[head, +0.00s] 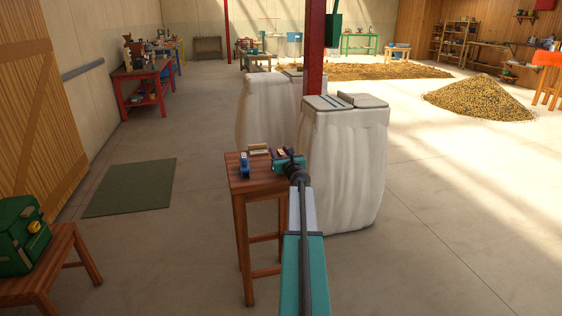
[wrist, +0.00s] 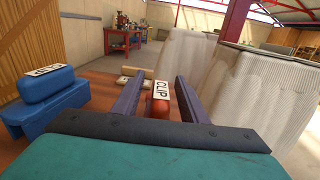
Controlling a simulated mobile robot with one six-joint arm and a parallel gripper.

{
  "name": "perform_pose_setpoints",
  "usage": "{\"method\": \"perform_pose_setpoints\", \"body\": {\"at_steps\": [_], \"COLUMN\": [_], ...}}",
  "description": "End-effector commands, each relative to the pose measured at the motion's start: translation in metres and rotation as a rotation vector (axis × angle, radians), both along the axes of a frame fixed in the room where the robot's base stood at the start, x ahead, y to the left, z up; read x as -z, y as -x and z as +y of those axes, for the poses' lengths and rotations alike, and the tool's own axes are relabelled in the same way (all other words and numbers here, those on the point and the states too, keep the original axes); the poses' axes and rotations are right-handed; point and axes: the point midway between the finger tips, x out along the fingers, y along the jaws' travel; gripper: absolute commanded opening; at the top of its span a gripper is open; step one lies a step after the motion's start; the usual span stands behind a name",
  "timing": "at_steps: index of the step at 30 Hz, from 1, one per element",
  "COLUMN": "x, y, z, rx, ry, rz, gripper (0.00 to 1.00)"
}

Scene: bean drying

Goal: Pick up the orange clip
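The orange clip (wrist: 159,129) stands on the small wooden table, with a white label reading CLIP on top. My gripper (wrist: 158,79) is open, with one dark finger on each side of the clip. A gap shows between the clip and each finger. In the head view my gripper (head: 284,159) is over the right part of the table top, and it largely hides the clip there.
The small wooden table (head: 238,181) also holds a blue clip (wrist: 45,105) with a label at left and a pale block (head: 259,150) farther back. Large white sacks (head: 345,165) stand close to the right and behind. A green mat (head: 130,187) lies on open floor at left.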

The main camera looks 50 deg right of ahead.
Motion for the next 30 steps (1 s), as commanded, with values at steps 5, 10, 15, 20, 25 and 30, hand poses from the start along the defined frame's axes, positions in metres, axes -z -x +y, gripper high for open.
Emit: {"method": "perform_pose_setpoints", "body": {"at_steps": [5, 10, 15, 20, 25, 30], "x": [0.0000, 0.0000, 0.0000, -0.0001, -0.0005, -0.0064], "y": [0.0001, 0.0012, 0.0011, 0.0011, 0.0010, 0.0009], "z": [0.0000, -0.0003, -0.0004, -0.0004, -0.0003, -0.0003], "rx": [0.000, 0.001, 0.001, 0.001, 0.001, 0.001], "ry": [0.000, 0.000, 0.000, 0.000, 0.000, 0.001], "rz": [0.000, 0.000, 0.000, 0.000, 0.000, 0.000], "gripper": [0.39, 0.36, 0.07, 0.00, 0.00, 0.00]}}
